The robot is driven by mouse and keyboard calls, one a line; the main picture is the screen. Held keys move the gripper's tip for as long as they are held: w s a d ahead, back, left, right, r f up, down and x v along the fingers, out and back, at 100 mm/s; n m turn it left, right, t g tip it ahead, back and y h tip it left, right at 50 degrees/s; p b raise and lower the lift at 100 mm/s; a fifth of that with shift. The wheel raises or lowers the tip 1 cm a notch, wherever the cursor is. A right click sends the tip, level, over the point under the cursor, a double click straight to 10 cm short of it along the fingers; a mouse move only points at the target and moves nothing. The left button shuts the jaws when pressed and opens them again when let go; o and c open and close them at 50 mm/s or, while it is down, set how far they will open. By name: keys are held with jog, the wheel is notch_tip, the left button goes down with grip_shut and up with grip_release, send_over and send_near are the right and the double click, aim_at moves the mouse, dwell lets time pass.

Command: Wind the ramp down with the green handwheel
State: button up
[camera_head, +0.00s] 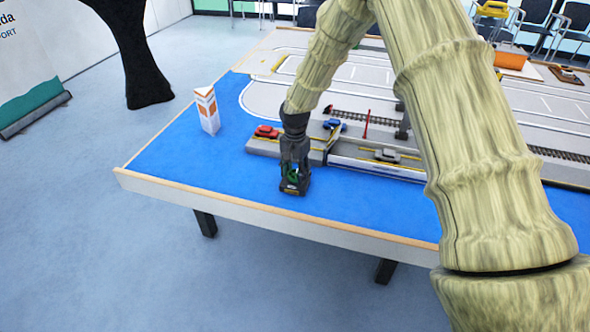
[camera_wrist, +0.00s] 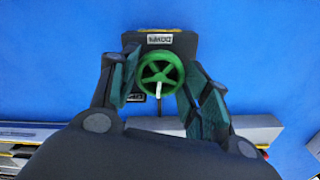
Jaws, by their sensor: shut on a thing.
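The green handwheel (camera_wrist: 161,72) sits on a small dark box (camera_wrist: 185,42) with a label, near the front edge of the blue table. In the wrist view my gripper (camera_wrist: 157,74) has its fingers on both sides of the wheel and is shut on it. In the head view my gripper (camera_head: 293,168) reaches down onto the box (camera_head: 291,189), and its fingers hide most of the wheel. A narrow sloping piece with yellow edges (camera_head: 334,136), apparently the ramp, lies between two grey decks just behind. Its exact angle is hard to tell.
A red car (camera_head: 267,131) stands on the left deck, a silver car (camera_head: 387,155) on the right deck, and a blue car (camera_head: 333,125) near the gap. A white and orange prism (camera_head: 207,109) stands at left. My arm covers much of the table's right side.

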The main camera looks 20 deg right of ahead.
jog(key=n+p, duration=0.1)
jog(key=n, duration=0.3)
jog(key=shift+r+n, duration=0.1)
jog(key=shift+n, duration=0.2)
jog(key=n, duration=0.5)
jog(key=shift+p, duration=0.4)
jog(key=n, duration=0.5)
jog(key=shift+w+d+p, duration=0.1)
jog(key=shift+p, duration=0.2)
jog(key=n, duration=0.4)
jog(key=shift+n+p, duration=0.3)
jog(key=n, duration=0.4)
jog(key=shift+p, duration=0.35)
jog(key=n, duration=0.5)
jog(key=shift+p, duration=0.35)
jog(key=n, duration=0.4)
jog(key=shift+n+p, duration=0.3)
jog(key=shift+p, duration=0.05)
jog(key=shift+n+p, duration=0.3)
jog(key=shift+n, duration=1.8)
